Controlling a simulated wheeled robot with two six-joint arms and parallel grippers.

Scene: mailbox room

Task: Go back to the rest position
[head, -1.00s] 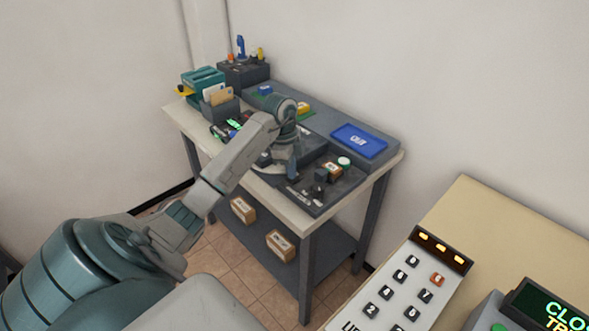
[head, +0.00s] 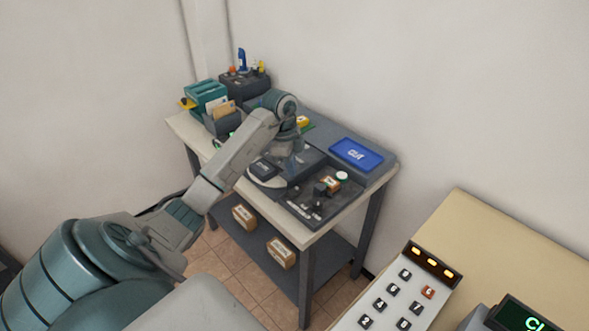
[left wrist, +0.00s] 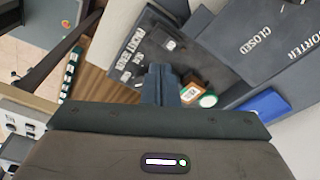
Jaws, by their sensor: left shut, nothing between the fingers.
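My left arm comes in from the left in the head view and reaches over the side table (head: 312,238). My left gripper (head: 292,168) hangs above the grey equipment on the table top, partly hidden by its own wrist. In the left wrist view the left gripper (left wrist: 160,84) shows its two fingers together, with nothing held between them. Below it are a dark panel with labelled parts (left wrist: 140,50) and a stamp-like piece with a white-and-green round top (left wrist: 208,100). My right gripper is not in view.
A blue tray (head: 357,154) lies at the table's right back. A teal box (head: 205,92) and an envelope holder (head: 222,122) stand at the left back. Two small boxes, one of them here (head: 281,252), sit on the lower shelf. A keypad panel (head: 395,290) is on the beige counter (head: 470,235).

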